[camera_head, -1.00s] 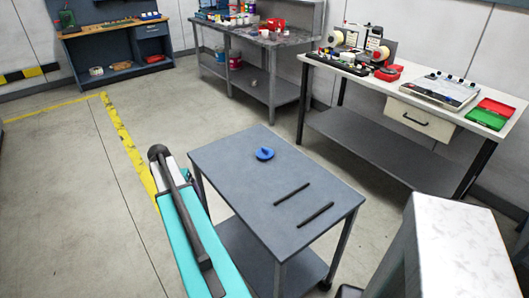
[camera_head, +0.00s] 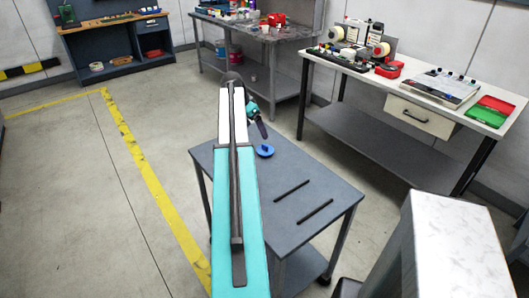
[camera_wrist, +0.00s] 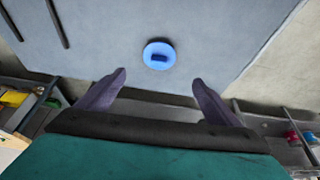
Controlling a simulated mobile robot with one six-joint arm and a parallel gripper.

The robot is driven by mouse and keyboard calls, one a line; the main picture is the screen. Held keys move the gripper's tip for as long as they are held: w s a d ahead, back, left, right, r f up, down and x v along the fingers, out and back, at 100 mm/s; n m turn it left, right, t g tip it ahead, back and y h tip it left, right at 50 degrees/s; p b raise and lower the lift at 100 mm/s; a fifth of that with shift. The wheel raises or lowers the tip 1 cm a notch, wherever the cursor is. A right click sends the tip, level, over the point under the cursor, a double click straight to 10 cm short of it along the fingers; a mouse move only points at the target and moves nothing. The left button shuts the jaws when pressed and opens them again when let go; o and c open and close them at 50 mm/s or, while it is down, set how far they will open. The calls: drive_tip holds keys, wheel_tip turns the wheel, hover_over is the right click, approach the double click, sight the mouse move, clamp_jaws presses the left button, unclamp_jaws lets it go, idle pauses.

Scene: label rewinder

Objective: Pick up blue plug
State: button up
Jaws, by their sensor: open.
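The blue plug (camera_head: 265,151) is a round disc with a raised grip bar, lying on the small grey table (camera_head: 310,240) near its back left part. In the wrist view the blue plug (camera_wrist: 159,55) lies ahead of the fingertips, roughly centred between them and apart from them. My gripper (camera_wrist: 160,82) is open and empty, with its two dark fingers spread. In the head view my gripper (camera_head: 258,131) hangs above the far edge of the table, just behind the plug, partly hidden by my arm.
Two black bars (camera_head: 291,189) lie on the table to the right of the plug. A white-topped workbench (camera_head: 400,83) with a label machine stands behind right. A grey bench (camera_head: 253,32) with several containers stands behind. The tabletop around the plug is clear.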

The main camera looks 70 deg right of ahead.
sight(265, 145)
drive_tip(key=shift+f, duration=0.1)
idle(0.3)
drive_tip(key=shift+p+x, duration=1.1)
drive_tip(key=shift+x, duration=3.15)
drive_tip(key=shift+s, duration=0.1)
drive_tip(key=shift+p+x, duration=1.1)
drive_tip(key=shift+x, duration=1.45)
drive_tip(key=shift+s, duration=0.1)
drive_tip(key=c, duration=1.1)
